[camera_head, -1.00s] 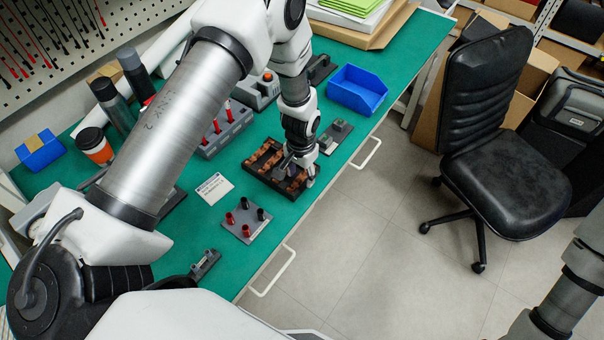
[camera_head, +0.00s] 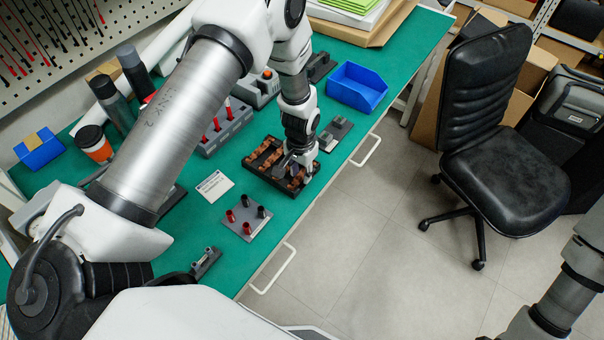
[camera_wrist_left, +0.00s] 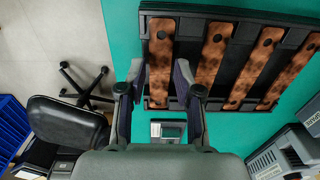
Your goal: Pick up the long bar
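A black tray (camera_head: 249,166) with copper bars lies on the green bench near its front edge. In the left wrist view, the tray (camera_wrist_left: 190,50) holds several drilled copper bars side by side. The leftmost bar (camera_wrist_left: 160,60) points down between my finger tips. I cannot tell for certain which bar is longest. My left gripper (camera_head: 298,170) is over the tray's right part; its fingers (camera_wrist_left: 158,85) are open on both sides of the leftmost bar's end, with no visible grip. My right gripper is out of view.
A black chair (camera_head: 505,170) stands beyond the bench edge.

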